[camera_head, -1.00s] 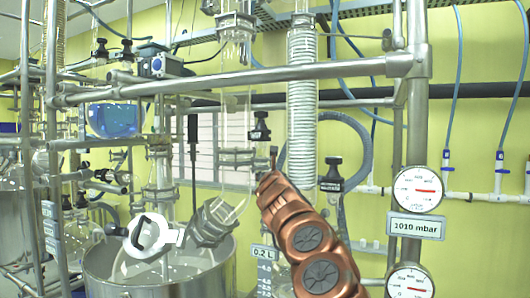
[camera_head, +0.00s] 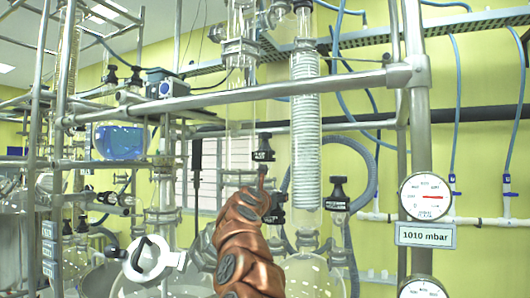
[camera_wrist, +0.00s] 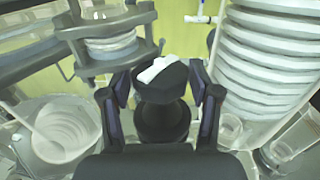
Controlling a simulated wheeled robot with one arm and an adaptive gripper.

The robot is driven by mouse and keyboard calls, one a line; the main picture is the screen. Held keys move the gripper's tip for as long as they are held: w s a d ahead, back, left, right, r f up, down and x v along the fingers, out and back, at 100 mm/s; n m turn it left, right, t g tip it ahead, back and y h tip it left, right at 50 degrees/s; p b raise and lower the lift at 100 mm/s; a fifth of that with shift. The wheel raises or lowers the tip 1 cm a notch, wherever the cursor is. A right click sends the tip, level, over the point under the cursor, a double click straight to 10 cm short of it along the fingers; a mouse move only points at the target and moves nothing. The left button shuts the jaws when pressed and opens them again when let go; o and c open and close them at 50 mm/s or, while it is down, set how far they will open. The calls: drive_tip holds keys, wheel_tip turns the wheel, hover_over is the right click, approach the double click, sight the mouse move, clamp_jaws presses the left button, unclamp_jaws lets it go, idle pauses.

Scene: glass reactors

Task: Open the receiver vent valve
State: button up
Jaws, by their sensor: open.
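A black valve knob with a pale mark on top (camera_wrist: 162,80) stands between the fingers of my gripper (camera_wrist: 160,105) in the wrist view. The fingers are open, one on each side of it; I cannot tell if they touch it. In the head view, black labelled valves show left of the coil condenser (camera_head: 263,150) and right of it (camera_head: 338,195); their labels are too small to read. I cannot tell for certain which valve is the receiver vent.
The coil condenser (camera_head: 306,130) stands close by and fills the right of the wrist view (camera_wrist: 265,60). A clamped flange (camera_wrist: 105,40) is at upper left there. A steel rail (camera_head: 240,93) crosses above my arm. A round gauge (camera_head: 425,196) and a 1010 mbar display (camera_head: 426,235) are at right.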

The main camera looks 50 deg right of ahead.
drive_tip(key=shift+m+g+h, duration=0.3)
drive_tip(key=shift+m+g, duration=0.3)
drive_tip(key=shift+g, duration=0.3)
drive_tip(key=shift+a+f+b, duration=0.15)
drive_tip(key=shift+a+b, duration=0.15)
drive_tip(key=shift+b, duration=0.05)
drive_tip(key=shift+s+a+b, duration=0.2)
drive_tip(key=shift+a+b, duration=0.3)
drive_tip(key=shift+a, duration=0.2)
drive_tip(key=b+v, duration=0.3)
drive_tip(key=v, duration=0.2)
wheel_tip(320, 180, up, 16)
drive_tip(key=s+a+n+t+h, duration=0.2)
drive_tip(key=n+t, duration=0.7)
drive_tip(key=n, duration=1.1)
drive_tip(key=shift+s+a+f+n+h, duration=0.2)
drive_tip(key=shift+f+n+h, duration=0.05)
drive_tip(key=shift+n+h, duration=0.15)
